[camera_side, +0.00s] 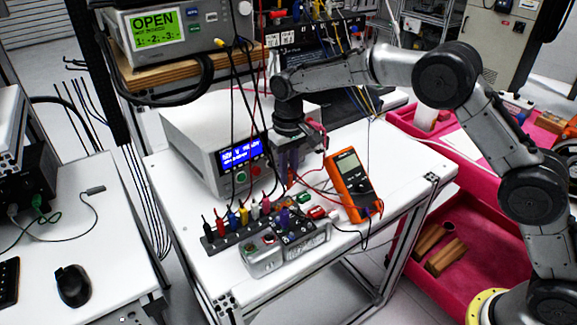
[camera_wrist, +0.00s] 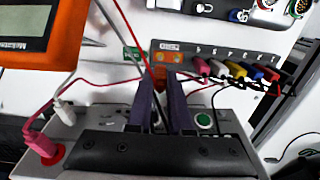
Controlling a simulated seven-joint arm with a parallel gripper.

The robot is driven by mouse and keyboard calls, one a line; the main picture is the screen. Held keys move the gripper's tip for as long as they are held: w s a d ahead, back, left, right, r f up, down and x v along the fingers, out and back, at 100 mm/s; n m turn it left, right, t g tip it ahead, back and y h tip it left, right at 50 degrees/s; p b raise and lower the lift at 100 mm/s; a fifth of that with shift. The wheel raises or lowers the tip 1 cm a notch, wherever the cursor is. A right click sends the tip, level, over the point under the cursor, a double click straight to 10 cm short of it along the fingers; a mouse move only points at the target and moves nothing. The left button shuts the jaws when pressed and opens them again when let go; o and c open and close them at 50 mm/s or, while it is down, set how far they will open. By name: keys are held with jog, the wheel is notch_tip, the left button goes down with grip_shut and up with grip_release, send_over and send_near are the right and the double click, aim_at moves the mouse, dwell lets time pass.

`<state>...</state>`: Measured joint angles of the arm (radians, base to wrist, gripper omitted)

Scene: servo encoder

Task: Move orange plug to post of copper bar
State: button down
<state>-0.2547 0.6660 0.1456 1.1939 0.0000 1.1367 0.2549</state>
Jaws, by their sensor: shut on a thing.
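My gripper (camera_wrist: 160,100) has purple fingers that point down at the white table, and it is shut on the orange plug (camera_wrist: 159,80), which shows between the fingertips in the wrist view.
A white instrument (camera_side: 190,135) with a blue display stands close behind my gripper. An orange multimeter (camera_side: 352,185) leans to the right. A metal-cased device (camera_side: 265,265) sits at the table's front. Several thin cables hang around my gripper. The table's left part is clear.

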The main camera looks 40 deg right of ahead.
aim_at(289, 185)
jog(key=shift+f, duration=2.1)
jog(key=shift+f, duration=0.2)
dwell(0.4)
jog(key=c, duration=0.8)
grip_release()
jog(key=shift+o, duration=0.2)
jog(key=shift+r, duration=3.5)
